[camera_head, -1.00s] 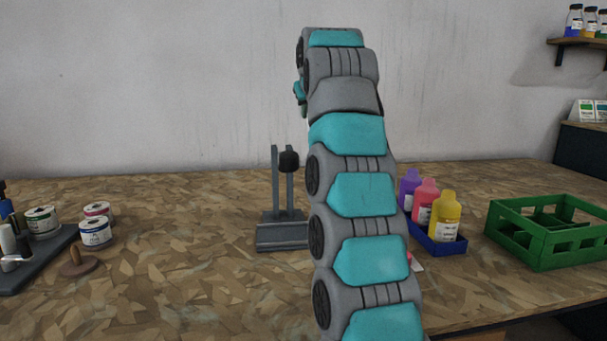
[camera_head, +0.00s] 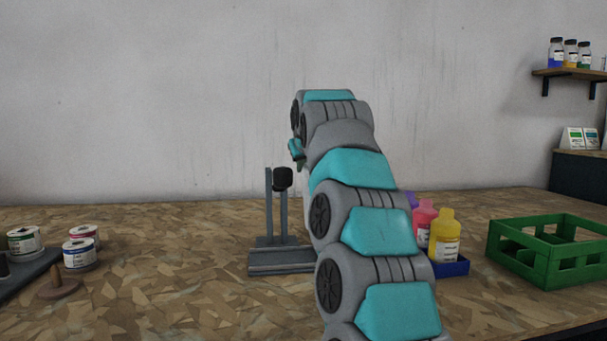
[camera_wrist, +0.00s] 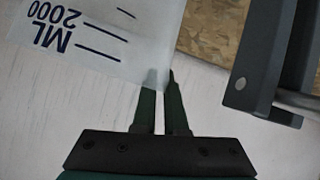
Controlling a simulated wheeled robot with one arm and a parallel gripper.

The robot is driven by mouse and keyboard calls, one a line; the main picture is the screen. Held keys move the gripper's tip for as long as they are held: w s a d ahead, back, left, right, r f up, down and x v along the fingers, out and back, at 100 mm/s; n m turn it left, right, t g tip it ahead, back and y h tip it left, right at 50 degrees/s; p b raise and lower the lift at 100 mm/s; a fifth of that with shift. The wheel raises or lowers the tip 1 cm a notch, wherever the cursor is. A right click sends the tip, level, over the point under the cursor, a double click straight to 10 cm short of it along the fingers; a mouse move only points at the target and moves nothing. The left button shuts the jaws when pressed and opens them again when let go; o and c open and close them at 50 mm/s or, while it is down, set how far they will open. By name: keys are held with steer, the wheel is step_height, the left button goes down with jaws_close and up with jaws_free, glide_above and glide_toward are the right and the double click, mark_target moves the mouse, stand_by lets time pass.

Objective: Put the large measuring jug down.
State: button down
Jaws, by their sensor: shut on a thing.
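The large measuring jug (camera_wrist: 110,35) is a pale, translucent vessel with dark graduation lines and "2000 ML" printed on it. Only part of it shows, at the upper left of the wrist view. My gripper (camera_wrist: 162,76) is shut on the jug's edge, with its dark fingers close together there. In the head view my own arm hides the jug and the gripper. The board surface (camera_wrist: 215,25) of the bench shows beyond the jug in the wrist view.
A grey stand (camera_head: 283,262) with uprights and a black knob is left of my arm; dark grey bars (camera_wrist: 262,55) show in the wrist view. Bottles in a blue tray (camera_head: 452,268) and a green crate (camera_head: 545,272) are right. Tins (camera_head: 80,255) stand left.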

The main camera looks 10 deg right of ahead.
steer(key=shift+f, duration=0.6)
steer(key=c, duration=1)
jaws_free()
steer(key=shift+f, duration=0.1)
steer(key=shift+o, duration=0.2)
steer(key=shift+s+r, duration=0.4)
steer(key=shift+s, duration=0.05)
steer(key=v, duration=1.1)
